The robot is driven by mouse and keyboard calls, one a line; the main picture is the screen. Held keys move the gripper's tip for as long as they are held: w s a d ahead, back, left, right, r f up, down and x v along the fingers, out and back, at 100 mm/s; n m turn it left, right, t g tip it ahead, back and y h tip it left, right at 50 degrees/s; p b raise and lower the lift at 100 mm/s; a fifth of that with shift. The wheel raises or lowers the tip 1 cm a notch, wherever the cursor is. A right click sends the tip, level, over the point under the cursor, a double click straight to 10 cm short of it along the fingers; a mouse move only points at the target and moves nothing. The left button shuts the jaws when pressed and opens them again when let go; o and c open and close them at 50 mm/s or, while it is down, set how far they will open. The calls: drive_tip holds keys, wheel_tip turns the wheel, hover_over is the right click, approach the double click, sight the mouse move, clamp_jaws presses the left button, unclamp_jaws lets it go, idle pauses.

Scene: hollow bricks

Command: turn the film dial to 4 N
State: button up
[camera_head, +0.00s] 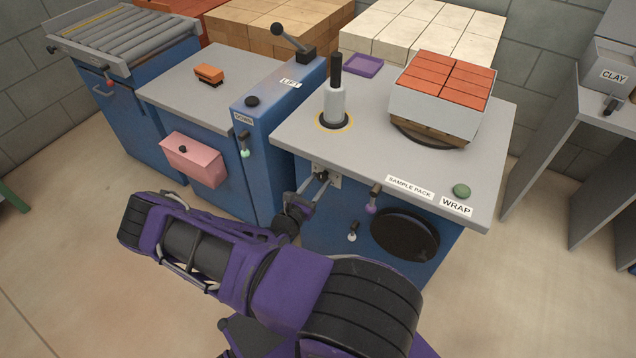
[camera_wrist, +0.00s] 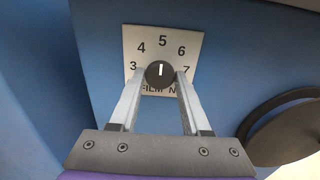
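The film dial (camera_wrist: 160,73) is a round black knob with a white pointer line. It sits on a pale plate (camera_wrist: 188,46) on the blue cabinet front, with the numbers 3 to 7 in an arc and lettering partly hidden below. The line points straight up, at the 5; the 4 is up and left of the knob. My gripper (camera_wrist: 161,76) faces the dial, one finger on each side of the knob. The fingers stand apart, with what looks like a slim gap to the knob. In the head view my gripper (camera_head: 309,188) is at the cabinet front, partly hiding the plate.
A round black disc (camera_head: 405,235) and small levers (camera_head: 373,199) are on the cabinet front right of my gripper. Above are the grey top (camera_head: 300,130), a wrapping post (camera_head: 335,95), a pack of red bricks (camera_head: 447,80) and a green button (camera_head: 461,190). The blue lift column (camera_head: 262,110) stands left.

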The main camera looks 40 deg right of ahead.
clamp_jaws()
drive_tip(key=shift+n, duration=0.4)
drive_tip(key=n, duration=0.3)
drive_tip(key=shift+n, duration=2.5)
drive_tip(key=o, duration=0.6)
unclamp_jaws()
